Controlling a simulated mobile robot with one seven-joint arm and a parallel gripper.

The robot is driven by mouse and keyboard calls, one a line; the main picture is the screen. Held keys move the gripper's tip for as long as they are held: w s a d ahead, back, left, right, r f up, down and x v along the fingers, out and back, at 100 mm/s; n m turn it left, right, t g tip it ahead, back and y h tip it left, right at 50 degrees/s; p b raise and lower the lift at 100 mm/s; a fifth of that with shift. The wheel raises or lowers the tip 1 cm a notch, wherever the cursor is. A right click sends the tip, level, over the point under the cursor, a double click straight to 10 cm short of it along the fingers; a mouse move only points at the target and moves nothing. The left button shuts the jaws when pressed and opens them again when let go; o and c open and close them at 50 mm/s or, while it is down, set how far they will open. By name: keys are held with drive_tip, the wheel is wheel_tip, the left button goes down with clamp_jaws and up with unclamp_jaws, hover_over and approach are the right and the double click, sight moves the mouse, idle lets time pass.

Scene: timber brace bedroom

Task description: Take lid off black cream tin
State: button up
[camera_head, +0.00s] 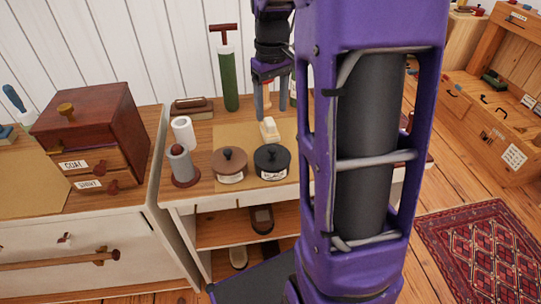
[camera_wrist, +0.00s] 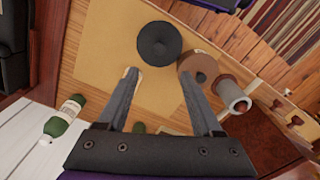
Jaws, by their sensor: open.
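The black cream tin (camera_head: 272,163) is a round dark tin with a pale label on its front and a knobbed lid. It stands on the tan mat at the front of the small table. In the wrist view the black tin (camera_wrist: 159,44) shows from above with its lid on. A brown tin (camera_head: 230,165) of the same shape stands just left of it; it also shows in the wrist view (camera_wrist: 200,68). My gripper (camera_head: 270,112) is open and empty, above the mat behind the black tin. In the wrist view its fingers (camera_wrist: 158,78) point toward the two tins, apart from them.
A grey roll on a brown base (camera_head: 181,165), a white roll (camera_head: 182,132), a brush (camera_head: 192,107) and a green pump (camera_head: 228,80) stand left and behind. A small white item (camera_head: 269,130) sits behind the black tin. A green bottle (camera_wrist: 65,117) shows in the wrist view.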

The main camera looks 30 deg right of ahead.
sight(272, 148)
wheel_tip(272, 148, down, 13)
drive_tip(key=shift+s+d+b, duration=0.1)
drive_tip(key=shift+b, duration=1)
clamp_jaws()
